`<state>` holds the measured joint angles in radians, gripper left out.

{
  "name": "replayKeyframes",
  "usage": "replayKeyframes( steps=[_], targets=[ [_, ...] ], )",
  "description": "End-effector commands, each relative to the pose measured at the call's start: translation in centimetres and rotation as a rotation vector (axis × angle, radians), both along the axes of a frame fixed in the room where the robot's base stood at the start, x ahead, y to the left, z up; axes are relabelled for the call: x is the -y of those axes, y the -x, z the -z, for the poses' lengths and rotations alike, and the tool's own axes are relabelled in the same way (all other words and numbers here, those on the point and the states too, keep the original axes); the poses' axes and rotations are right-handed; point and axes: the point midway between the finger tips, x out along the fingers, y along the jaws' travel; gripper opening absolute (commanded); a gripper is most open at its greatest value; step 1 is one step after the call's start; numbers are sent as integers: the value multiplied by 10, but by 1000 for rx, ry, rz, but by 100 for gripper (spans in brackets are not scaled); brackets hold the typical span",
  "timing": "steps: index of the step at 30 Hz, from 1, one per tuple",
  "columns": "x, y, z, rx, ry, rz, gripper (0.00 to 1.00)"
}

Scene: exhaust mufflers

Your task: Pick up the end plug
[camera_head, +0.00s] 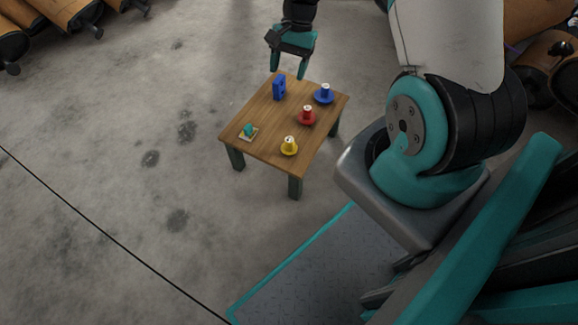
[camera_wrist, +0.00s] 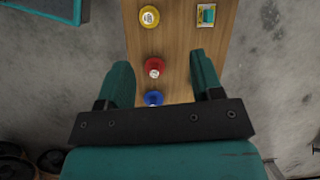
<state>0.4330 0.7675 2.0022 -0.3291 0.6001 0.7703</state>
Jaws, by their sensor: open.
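Three round flanged pieces with pale tops stand on a small wooden table (camera_head: 262,118): a blue one (camera_head: 324,94), a red one (camera_head: 307,115) and a yellow one (camera_head: 289,146). I cannot tell which piece is the end plug. A teal piece (camera_head: 248,128) sits on a small yellow-edged plate at the near left. An upright blue block (camera_head: 279,88) stands at the far side; it is hidden in the wrist view. My gripper (camera_head: 288,73) is open and empty above the far edge. In the wrist view the red piece (camera_wrist: 154,68) and blue piece (camera_wrist: 153,98) show between the fingers.
Brown cylindrical mufflers (camera_head: 68,12) lie at the far left, and more (camera_head: 551,70) at the right. The concrete floor (camera_head: 110,110) left of the table is clear. The tabletop has free room between the pieces.

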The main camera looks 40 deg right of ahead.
Motion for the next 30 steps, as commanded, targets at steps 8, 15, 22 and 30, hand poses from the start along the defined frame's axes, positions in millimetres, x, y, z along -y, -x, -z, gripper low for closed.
replayKeyframes(
  steps=[8,15,22,30],
  targets=[
    [33,8,93,-82,2,180,60],
    [19,14,137,-88,1,186,60],
    [0,21,184,-87,2,185,60],
    [-10,24,204,-86,3,186,60]
  ],
)
